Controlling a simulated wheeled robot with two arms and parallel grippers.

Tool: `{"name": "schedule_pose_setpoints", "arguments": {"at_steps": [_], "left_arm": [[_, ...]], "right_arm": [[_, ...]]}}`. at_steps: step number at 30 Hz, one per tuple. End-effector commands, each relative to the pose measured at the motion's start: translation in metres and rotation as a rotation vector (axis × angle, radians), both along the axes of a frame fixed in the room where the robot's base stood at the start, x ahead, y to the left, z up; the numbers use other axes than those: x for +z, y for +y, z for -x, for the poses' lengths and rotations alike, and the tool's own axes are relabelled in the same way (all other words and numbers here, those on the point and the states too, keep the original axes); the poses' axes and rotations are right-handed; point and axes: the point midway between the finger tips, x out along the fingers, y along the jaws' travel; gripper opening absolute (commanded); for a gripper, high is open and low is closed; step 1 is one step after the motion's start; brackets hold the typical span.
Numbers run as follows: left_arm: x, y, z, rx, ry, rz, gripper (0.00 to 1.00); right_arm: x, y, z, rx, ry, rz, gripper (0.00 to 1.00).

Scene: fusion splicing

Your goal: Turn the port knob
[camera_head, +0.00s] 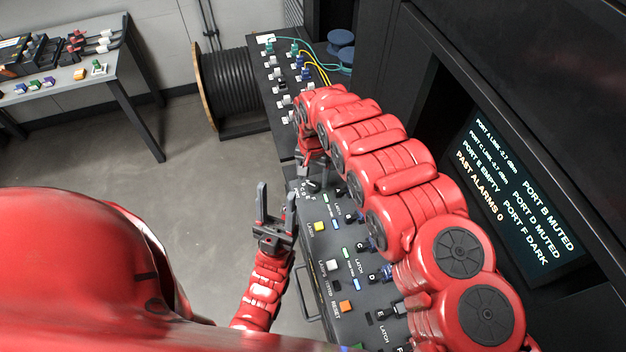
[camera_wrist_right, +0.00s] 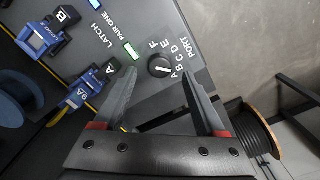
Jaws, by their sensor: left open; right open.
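The port knob (camera_wrist_right: 159,66) is a round black dial with a light pointer mark, ringed by the letters A to F and the word PORT. In the right wrist view it sits just beyond and between the fingertips of my right gripper (camera_wrist_right: 159,80), which is open; touch cannot be judged. In the head view the knob (camera_head: 312,186) is small at the far end of the panel, partly hidden by my right arm. My left gripper (camera_head: 275,208) is open and empty, fingers up, left of the panel (camera_head: 318,255).
The panel carries a yellow button (camera_head: 320,227), a white button (camera_head: 333,265), an orange button (camera_head: 346,306) and latch connectors. A status screen (camera_head: 515,190) is at right. A cable spool (camera_head: 238,85) stands behind. A side table (camera_head: 75,85) is at far left. Open floor lies between.

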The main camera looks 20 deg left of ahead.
Motion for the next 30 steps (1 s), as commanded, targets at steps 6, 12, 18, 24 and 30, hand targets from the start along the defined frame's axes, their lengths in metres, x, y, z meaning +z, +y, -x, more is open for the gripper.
{"name": "schedule_pose_setpoints", "arguments": {"at_steps": [6, 12, 18, 24, 30], "left_arm": [[0.008, 0.000, 0.000, 0.000, 0.000, 0.000, 0.50], [0.011, 0.000, 0.000, 0.000, 0.000, 0.000, 0.50], [0.011, 0.000, 0.000, 0.000, 0.000, 0.000, 0.50], [0.011, 0.000, 0.000, 0.000, 0.000, 0.000, 0.50], [0.011, 0.000, 0.000, 0.000, 0.000, 0.000, 0.50]], "right_arm": [[-0.023, 0.002, 0.001, 0.002, 0.002, -0.002, 0.73], [-0.033, 0.001, 0.000, 0.001, 0.000, -0.001, 0.73], [-0.037, -0.001, 0.001, 0.000, 0.001, 0.002, 0.73], [-0.036, 0.000, 0.001, 0.000, 0.001, 0.001, 0.69], [-0.036, 0.000, 0.000, -0.001, 0.000, 0.001, 0.33]]}}
